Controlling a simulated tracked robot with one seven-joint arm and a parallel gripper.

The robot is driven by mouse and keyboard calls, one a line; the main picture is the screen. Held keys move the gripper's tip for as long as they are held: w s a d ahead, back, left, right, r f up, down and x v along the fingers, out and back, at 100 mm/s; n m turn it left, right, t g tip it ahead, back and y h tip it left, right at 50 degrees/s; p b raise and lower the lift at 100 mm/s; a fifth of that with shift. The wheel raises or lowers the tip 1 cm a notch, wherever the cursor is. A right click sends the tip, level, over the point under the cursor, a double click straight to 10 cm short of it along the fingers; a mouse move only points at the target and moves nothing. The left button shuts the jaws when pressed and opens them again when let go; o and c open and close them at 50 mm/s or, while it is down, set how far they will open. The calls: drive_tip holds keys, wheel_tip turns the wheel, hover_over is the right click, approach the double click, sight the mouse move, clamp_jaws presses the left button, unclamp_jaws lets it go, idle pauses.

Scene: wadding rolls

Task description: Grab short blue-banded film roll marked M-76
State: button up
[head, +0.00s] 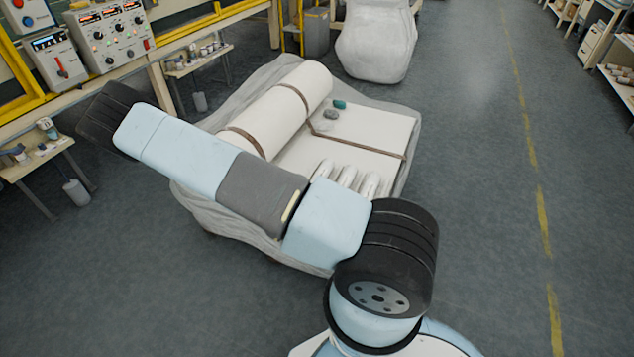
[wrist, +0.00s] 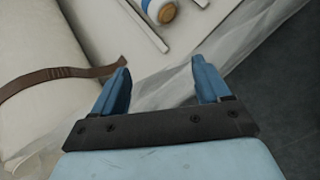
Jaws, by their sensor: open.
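In the wrist view, a short roll-like thing with a blue band and a tan, round end (wrist: 161,11) lies on a white surface at the top edge, partly cut off. No M-76 marking is legible. My gripper (wrist: 164,80) is open and empty, with blue fingers spread wide. The banded thing lies beyond the fingertips, apart from them. In the head view, several whitish rolls (head: 347,178) lie on the near side of the load, partly behind my arm; their bands cannot be made out. My gripper is hidden in the head view.
A large wadding roll (head: 292,103) with brown straps lies on the wrapped load; a strap (wrist: 62,78) shows left of my fingers. Clear film (wrist: 165,82) spreads beneath the gripper. Small teal (head: 339,104) and grey (head: 330,114) things lie on the load. Floor at right is clear.

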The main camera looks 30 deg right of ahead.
drive_tip(key=w+d+f+n+t+h, duration=0.1)
drive_tip(key=d+f+n, duration=0.1)
drive_tip(key=d+f, duration=0.1)
drive_tip(key=w+d+f+n+t+h, duration=0.1)
drive_tip(key=d+f+n, duration=0.1)
drive_tip(key=d, duration=0.4)
drive_tip(key=w+d+f+n+t+h, duration=0.1)
drive_tip(key=w+d+f+n+t, duration=0.1)
drive_tip(key=d+f+n, duration=0.1)
drive_tip(key=shift+w+d+f, duration=0.1)
drive_tip(key=shift+d+f, duration=0.55)
drive_tip(key=shift+f, duration=0.2)
drive_tip(key=shift+x, duration=2.6)
drive_tip(key=shift+w+r, duration=0.15)
drive_tip(key=c, duration=1.1)
drive_tip(key=shift+r, duration=0.15)
